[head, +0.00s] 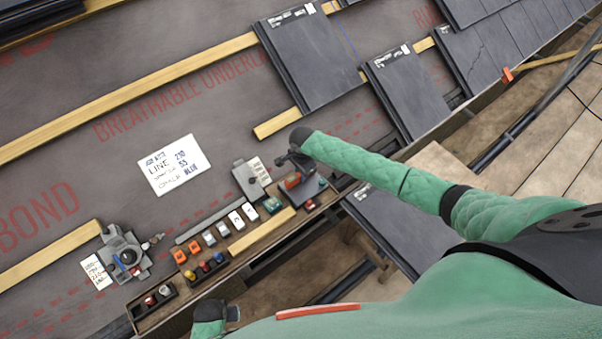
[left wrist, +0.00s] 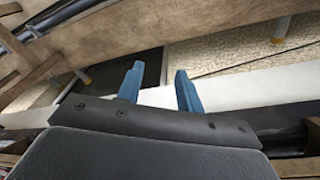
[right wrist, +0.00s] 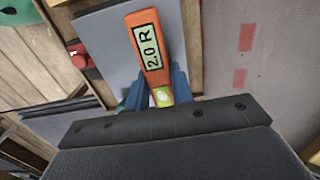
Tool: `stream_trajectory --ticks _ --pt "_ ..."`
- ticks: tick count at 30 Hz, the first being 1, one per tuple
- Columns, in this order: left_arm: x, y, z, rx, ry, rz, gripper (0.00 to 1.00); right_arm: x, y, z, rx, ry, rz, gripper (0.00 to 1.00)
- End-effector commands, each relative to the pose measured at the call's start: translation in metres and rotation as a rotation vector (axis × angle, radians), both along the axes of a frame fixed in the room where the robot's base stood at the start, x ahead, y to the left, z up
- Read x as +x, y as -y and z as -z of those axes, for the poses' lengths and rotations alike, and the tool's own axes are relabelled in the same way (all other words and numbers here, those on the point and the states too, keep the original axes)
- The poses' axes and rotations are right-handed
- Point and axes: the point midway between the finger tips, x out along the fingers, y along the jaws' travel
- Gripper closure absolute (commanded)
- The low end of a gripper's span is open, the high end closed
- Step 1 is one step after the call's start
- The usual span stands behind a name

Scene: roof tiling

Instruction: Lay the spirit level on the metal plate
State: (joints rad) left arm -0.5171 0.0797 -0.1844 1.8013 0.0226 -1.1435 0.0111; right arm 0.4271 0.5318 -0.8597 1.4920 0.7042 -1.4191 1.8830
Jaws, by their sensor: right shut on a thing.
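The spirit level (right wrist: 150,48) is an orange bar with a display reading "2.0 R" and a yellow-green vial near my fingers. My right gripper (right wrist: 158,92) is shut on its near end. In the head view the level is a small orange patch (head: 292,182) below my right gripper (head: 297,166). The grey metal plate (right wrist: 105,45) lies behind the level in the right wrist view; I cannot tell whether they touch. My left gripper (left wrist: 160,92) is open and empty, away from the level.
A wooden tray (head: 262,232) holds several orange, white and coloured small parts. A red button (right wrist: 77,52) sits beside the plate. A grey device (head: 251,180) stands left of my right gripper. A note card (head: 174,164) lies on the underlay. Dark tiles (head: 312,60) lie up the roof.

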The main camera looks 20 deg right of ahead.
Motion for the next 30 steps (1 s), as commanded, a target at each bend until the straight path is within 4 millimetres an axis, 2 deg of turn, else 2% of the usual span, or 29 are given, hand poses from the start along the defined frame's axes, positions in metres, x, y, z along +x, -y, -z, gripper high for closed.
stream_trajectory --ticks 11,25,26,29,30 --pt "-0.012 -0.001 0.000 0.003 -0.014 0.003 0.64 0.000 0.000 0.000 0.000 0.000 0.000 1.00" --pt "-0.009 0.000 -0.003 0.001 -0.011 0.001 0.64 0.000 -0.001 0.003 0.000 0.001 0.000 1.00" --pt "-0.009 0.000 -0.003 0.000 -0.011 0.001 0.64 0.000 -0.001 0.003 0.000 0.001 0.000 0.75" --pt "-0.009 0.000 -0.003 0.000 -0.011 0.001 0.64 0.000 0.000 0.003 0.000 0.001 0.000 0.55" --pt "-0.009 0.000 -0.003 0.000 -0.011 0.001 0.64 0.000 0.000 0.003 0.000 0.001 0.000 0.51"
